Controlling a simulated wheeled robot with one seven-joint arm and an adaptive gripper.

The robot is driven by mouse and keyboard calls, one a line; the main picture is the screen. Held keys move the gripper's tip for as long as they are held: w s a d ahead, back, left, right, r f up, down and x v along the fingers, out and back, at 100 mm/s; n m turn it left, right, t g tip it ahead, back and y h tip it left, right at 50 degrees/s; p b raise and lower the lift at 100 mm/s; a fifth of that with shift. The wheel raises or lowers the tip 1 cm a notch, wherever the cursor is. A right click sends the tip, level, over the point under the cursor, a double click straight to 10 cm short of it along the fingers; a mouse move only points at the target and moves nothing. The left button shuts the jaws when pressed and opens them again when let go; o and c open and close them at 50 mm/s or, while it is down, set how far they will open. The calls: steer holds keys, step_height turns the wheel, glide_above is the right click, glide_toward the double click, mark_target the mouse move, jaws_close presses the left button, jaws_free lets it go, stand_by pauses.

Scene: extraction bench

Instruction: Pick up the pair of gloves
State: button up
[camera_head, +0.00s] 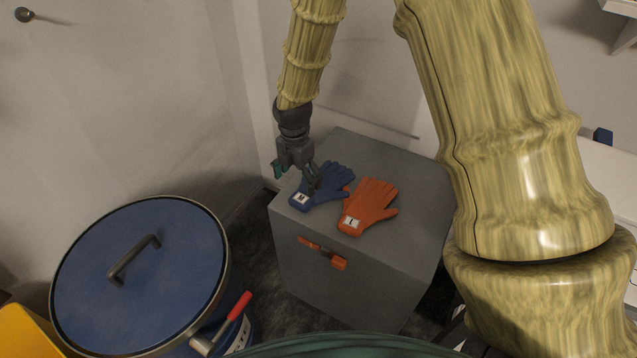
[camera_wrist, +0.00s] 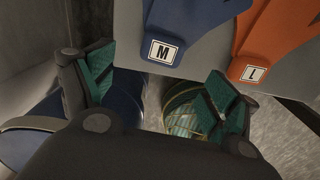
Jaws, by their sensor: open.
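A blue glove (camera_head: 322,184) with a white label lies on top of a grey cabinet (camera_head: 405,167). An orange glove (camera_head: 368,204) with a white label lies to its right. In the wrist view the blue glove (camera_wrist: 186,24) is marked M and the orange glove (camera_wrist: 277,38) is marked L. My gripper (camera_head: 296,175) is at the cabinet's left edge, by the cuff end of the blue glove. In the wrist view my gripper (camera_wrist: 158,88) has its fingers wide apart, with nothing between them. Whether a finger touches the blue glove, I cannot tell.
A large blue-lidded drum (camera_head: 140,270) with a red-handled lever (camera_head: 238,306) stands left of the cabinet. The cabinet front has an orange handle (camera_head: 322,252). A wall (camera_head: 110,100) rises behind. The cabinet top is bare around the gloves.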

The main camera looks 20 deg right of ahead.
mark_target(299, 200)
step_height(299, 200, down, 4)
steer(key=shift+d+r, duration=0.1)
steer(key=shift+r, duration=0.15)
steer(key=shift+s+f, duration=0.1)
steer(key=shift+f, duration=0.4)
steer(key=shift+s+f, duration=0.1)
steer(key=shift+f, duration=2.05)
steer(key=c, duration=1.2)
